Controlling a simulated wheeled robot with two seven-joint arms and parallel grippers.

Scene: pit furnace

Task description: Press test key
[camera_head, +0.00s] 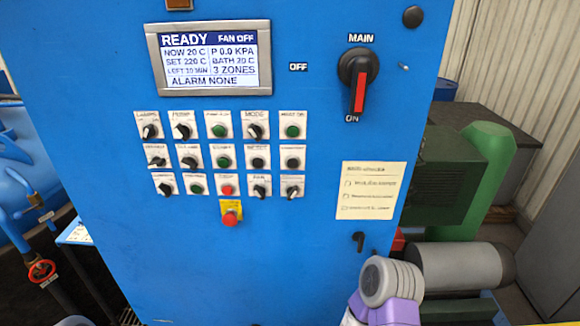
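A blue control cabinet (270,275) fills the middle of the head view. Its panel carries rows of small labelled keys and knobs (221,156), some green, some black, one red. Their labels are mostly too blurred to read, so I cannot tell which one is the test key. Above them a display (209,58) reads READY, FAN OFF, NOW 20 C, SET 220 C, ALARM NONE. Neither gripper shows. A grey and purple arm link, seemingly mine, stands at the lower right, in front of the cabinet's edge.
A red-handled main switch (359,85) points down to ON. A red button on a yellow plate (231,214) sits below the keys. A paper note (370,190) is on the right. Blue pipework with a red valve wheel (42,271) is at left; green machinery (485,165) at right.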

